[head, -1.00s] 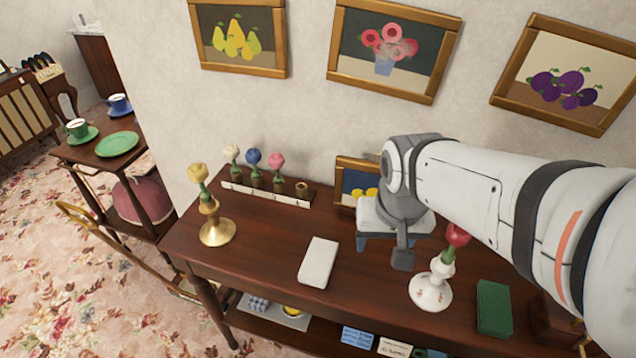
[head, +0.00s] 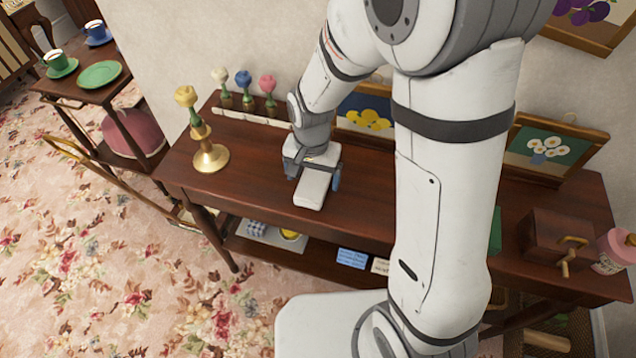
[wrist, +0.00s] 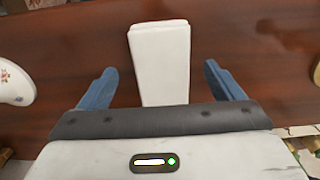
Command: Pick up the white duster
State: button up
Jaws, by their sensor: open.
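The white duster (head: 311,191) is a pale rectangular block lying flat on the dark wooden table (head: 255,190). My gripper (head: 314,174) is over the duster's rear part, with its blue fingers apart. In the wrist view the duster (wrist: 161,55) lies between the lines of the two open fingers of my gripper (wrist: 160,82), with a gap on each side. The gripper's body hides its near end there. I cannot tell exactly how high the fingertips are above the tabletop.
A brass candlestick-like holder (head: 210,156) with a yellow flower stands left of the duster. A rack of flower-topped pieces (head: 243,118) is behind. The green block (head: 495,231) and a wooden box (head: 545,238) are right. The front tabletop left of the duster is clear.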

aim_at(313, 184)
jog(key=f, duration=0.4)
jog(key=shift+w+f, duration=0.1)
jog(key=shift+w, duration=0.1)
jog(key=c, duration=1.1)
